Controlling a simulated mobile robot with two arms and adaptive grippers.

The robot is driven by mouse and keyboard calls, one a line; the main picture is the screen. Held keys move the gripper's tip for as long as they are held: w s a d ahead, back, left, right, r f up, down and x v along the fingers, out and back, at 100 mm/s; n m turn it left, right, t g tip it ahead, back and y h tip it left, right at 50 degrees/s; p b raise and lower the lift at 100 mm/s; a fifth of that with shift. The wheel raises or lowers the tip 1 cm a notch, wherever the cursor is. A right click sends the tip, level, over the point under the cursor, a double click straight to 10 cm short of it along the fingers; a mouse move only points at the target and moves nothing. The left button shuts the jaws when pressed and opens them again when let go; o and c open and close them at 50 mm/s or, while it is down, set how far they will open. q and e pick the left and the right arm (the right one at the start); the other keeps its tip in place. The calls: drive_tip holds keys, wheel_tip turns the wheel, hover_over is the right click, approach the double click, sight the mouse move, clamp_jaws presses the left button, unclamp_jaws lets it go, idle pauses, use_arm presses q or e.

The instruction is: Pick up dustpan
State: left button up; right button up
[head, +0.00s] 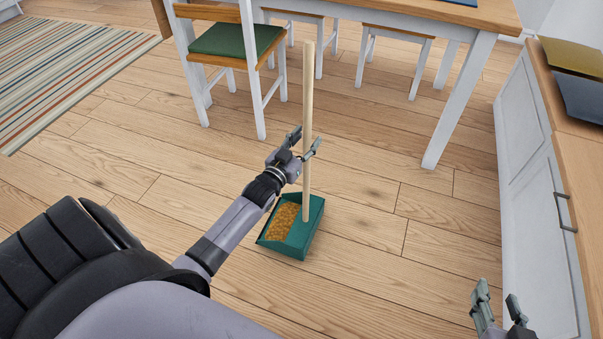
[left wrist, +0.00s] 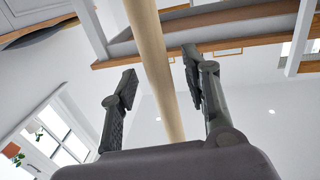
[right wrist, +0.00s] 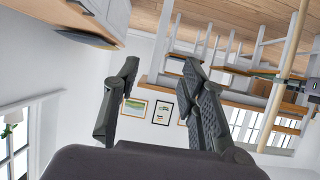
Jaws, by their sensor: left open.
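The dustpan (head: 299,238) is a green pan with brown debris in it, standing on the wooden floor with a long upright light-wood handle (head: 308,85). My left gripper (head: 304,142) is at the handle, partway up, with its fingers apart. In the left wrist view the handle (left wrist: 153,60) runs between the two open fingers (left wrist: 160,88); I cannot tell whether either finger touches it. My right gripper (head: 499,298) is at the lower right, open and empty, away from the dustpan. In the right wrist view its fingers (right wrist: 157,85) are apart, and the handle (right wrist: 290,70) shows at the right.
A white table (head: 471,95) with a wooden top and a chair with a green cushion (head: 234,38) stand behind the dustpan. A white cabinet (head: 530,130) is at the right. A striped rug (head: 75,65) lies at the upper left. The floor around the pan is clear.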

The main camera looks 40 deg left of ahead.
use_arm(q)
drive_tip(key=shift+w, duration=0.5)
drive_tip(key=shift+c, duration=0.2)
clamp_jaws()
idle(0.6)
drive_tip(key=shift+r, duration=0.15)
